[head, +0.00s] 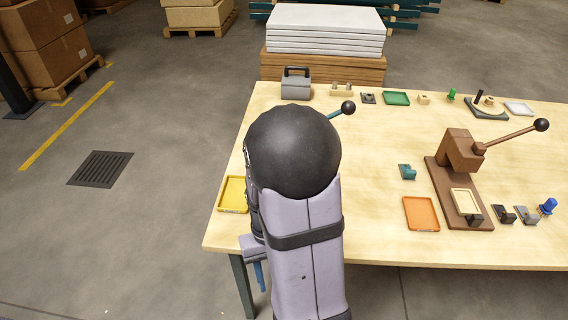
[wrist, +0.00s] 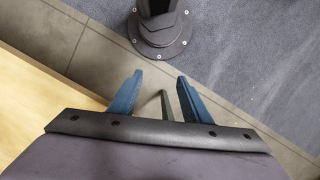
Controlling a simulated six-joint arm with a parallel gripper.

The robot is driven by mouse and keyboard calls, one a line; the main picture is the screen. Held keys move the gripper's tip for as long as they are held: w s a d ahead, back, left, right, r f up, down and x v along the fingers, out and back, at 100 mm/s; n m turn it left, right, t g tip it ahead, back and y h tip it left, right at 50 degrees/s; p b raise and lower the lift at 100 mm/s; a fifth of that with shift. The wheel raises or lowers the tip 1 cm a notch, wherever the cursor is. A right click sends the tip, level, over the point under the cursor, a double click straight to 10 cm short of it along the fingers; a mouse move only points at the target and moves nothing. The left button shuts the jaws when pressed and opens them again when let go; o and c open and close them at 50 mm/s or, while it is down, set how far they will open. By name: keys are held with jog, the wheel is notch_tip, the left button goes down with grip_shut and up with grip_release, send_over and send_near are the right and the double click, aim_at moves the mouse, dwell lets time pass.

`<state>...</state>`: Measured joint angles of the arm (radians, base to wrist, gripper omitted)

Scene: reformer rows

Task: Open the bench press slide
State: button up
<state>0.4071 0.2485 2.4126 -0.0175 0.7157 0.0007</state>
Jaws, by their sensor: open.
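A brown bench press (head: 460,150) stands on the right part of the table, with a lever ending in a black ball knob. At its base lies a slide (head: 465,201) with a pale cream surface and a dark knob (head: 475,219) at its front end. My gripper (wrist: 159,76) is open and empty in the wrist view, with blue fingers apart above the floor beside the table's edge. In the head view my gripper (head: 260,275) shows only partly, at the table's front left, far from the press.
A yellow tray (head: 232,193) lies left of my arm and an orange tray (head: 421,213) left of the press. A teal part (head: 407,171) and a blue part (head: 547,206) flank the press. Several small items line the back. Table between arm and press is mostly clear.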

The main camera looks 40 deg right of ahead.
jog(key=w+d+p, duration=0.1)
jog(key=w+d, duration=0.3)
jog(key=d, duration=0.1)
jog(key=w+d+m+t+h+p, duration=0.1)
jog(key=w+d, duration=0.3)
jog(key=d, duration=0.1)
jog(key=w+d+r+m+t, duration=0.1)
jog(key=w+d, duration=0.3)
jog(key=shift+w+d+h+p, duration=0.25)
jog(key=shift+d+h+p, duration=0.15)
jog(key=w+d+r+m+t+h, duration=0.2)
jog(key=w+d+r, duration=0.3)
jog(key=w, duration=0.4)
jog(key=shift+w+d+m+t, duration=0.35)
jog(key=shift+d+t, duration=0.25)
jog(key=shift+t, duration=0.2)
jog(key=shift+p+x, duration=0.85)
jog(key=shift+x, duration=2.8)
